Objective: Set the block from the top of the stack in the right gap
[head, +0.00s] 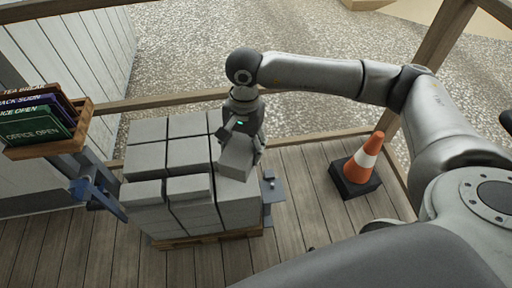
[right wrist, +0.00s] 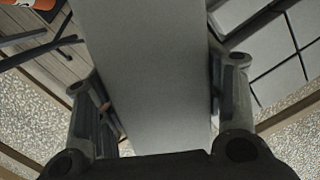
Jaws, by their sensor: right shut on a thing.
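My right gripper (head: 243,130) is shut on a grey block (head: 236,160), over the right side of the stack. In the right wrist view the held block (right wrist: 150,75) fills the middle, with a finger on each side. The block looks turned relative to the rows below. The stack of grey blocks (head: 187,155) stands on a wooden pallet (head: 210,239). One front block (head: 190,188) appears slightly raised. The held block and gripper hide part of the right column, so I cannot tell whether it touches the stack or where the right gap lies. My left gripper is not in view.
An orange and white cone (head: 367,158) stands on the deck to the right. A wooden box of signs (head: 70,142) and a blue stand (head: 97,190) are at the left. A dark metal object (head: 272,188) is beside the stack. Wooden rails border the deck.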

